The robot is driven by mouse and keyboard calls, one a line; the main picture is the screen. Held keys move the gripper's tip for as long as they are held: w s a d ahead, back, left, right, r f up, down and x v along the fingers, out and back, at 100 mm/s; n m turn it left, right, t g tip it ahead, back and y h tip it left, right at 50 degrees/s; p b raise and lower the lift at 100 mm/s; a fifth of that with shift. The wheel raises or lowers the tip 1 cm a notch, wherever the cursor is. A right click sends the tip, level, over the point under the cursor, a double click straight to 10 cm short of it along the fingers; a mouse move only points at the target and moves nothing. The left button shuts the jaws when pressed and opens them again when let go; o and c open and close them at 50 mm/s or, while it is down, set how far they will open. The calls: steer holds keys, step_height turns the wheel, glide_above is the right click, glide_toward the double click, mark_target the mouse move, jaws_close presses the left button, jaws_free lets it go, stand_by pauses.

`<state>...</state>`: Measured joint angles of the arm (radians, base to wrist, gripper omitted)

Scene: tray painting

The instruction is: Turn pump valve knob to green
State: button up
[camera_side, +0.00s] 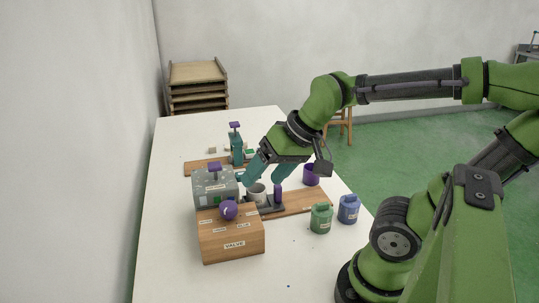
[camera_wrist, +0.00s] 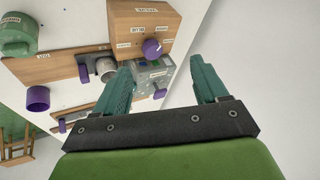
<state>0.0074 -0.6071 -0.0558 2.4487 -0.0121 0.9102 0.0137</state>
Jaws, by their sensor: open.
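The purple valve knob (camera_side: 229,210) is on the wooden valve box (camera_side: 234,243), which stands on the near left part of the table. The knob also shows in the wrist view (camera_wrist: 151,48), on the box (camera_wrist: 145,20) among small labels too small to read surely. A light mark shows on the knob. My gripper (camera_side: 262,180) is above and behind the box in the side view, apart from the knob. In the wrist view its two teal fingers (camera_wrist: 163,80) are spread with nothing held between them.
A grey box (camera_side: 215,187) with a purple handle stands behind the valve box. Green (camera_side: 321,218) and blue (camera_side: 348,208) containers stand right. The table front is mostly clear.

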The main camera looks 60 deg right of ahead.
steer(key=w+d+f+m+g, duration=0.3)
steer(key=w+d+m, duration=0.3)
steer(key=d+m, duration=0.35)
steer(key=m+g+h, duration=0.2)
steer(key=m+g, duration=0.1)
steer(key=m, duration=0.5)
glide_above(277, 201)
steer(key=f, duration=0.2)
steer(key=d+r+m, duration=0.1)
steer(key=r+m, duration=0.1)
steer(key=m, duration=0.2)
steer(key=shift+m, duration=0.25)
steer(key=f, duration=1.7)
steer(key=shift+w, duration=0.3)
steer(key=s+d, duration=0.9)
steer(key=shift+s+d+f, duration=0.2)
steer(key=shift+d, duration=0.05)
